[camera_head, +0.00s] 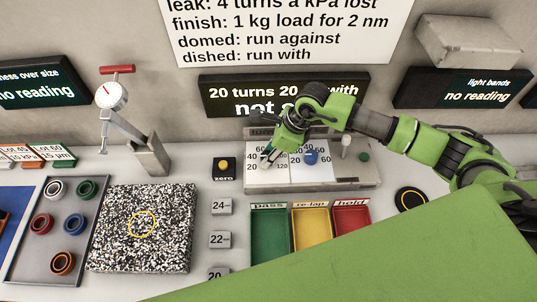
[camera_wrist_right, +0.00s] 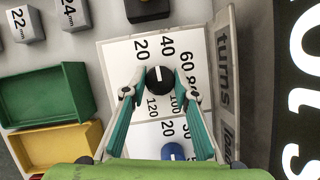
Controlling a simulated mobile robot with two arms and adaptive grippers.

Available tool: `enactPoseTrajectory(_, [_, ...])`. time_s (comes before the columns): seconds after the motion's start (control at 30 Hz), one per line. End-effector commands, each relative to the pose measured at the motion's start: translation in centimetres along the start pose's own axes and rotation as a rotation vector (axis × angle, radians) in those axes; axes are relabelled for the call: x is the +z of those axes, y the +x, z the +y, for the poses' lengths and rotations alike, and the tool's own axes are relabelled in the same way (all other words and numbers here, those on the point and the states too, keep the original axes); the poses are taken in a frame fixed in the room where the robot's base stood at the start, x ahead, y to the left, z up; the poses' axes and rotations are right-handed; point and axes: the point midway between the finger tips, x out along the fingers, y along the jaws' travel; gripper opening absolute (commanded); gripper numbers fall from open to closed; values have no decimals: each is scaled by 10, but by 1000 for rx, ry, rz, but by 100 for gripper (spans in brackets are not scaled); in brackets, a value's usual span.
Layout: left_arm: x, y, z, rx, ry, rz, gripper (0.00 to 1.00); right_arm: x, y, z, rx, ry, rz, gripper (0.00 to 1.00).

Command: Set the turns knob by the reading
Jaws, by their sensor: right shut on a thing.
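The turns knob (camera_wrist_right: 160,79) is black with a white pointer line and sits on a white dial marked from 20 to 120. In the right wrist view my right gripper (camera_wrist_right: 160,90) has its fingers on both sides of it, shut on it. In the head view the right gripper (camera_head: 270,156) covers this knob. A blue knob (camera_head: 310,157) sits on the dial beside it, and it shows in the right wrist view (camera_wrist_right: 173,152). The display (camera_head: 284,94) reads "20 turns 20", then "with" and "not s…", partly hidden by my right arm. My left gripper is not in view.
A sign (camera_head: 285,30) above lists leak, finish, domed and dished rules. Green (camera_head: 270,238), yellow (camera_head: 312,235) and red (camera_head: 352,232) trays stand in front of the panel. A yellow zero button (camera_head: 223,165), numbered blocks and a speckled plate (camera_head: 143,228) are to the left.

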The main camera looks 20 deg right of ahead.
Motion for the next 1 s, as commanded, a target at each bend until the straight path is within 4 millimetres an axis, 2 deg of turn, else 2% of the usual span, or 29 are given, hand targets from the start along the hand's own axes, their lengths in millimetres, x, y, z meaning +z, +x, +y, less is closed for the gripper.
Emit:
enactPoseTrajectory(0.5, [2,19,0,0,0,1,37,1,1,1,-137,326,-3,5])
enactPoseTrajectory(1.0, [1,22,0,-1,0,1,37,1,-1,1,-167,398,-2,5])
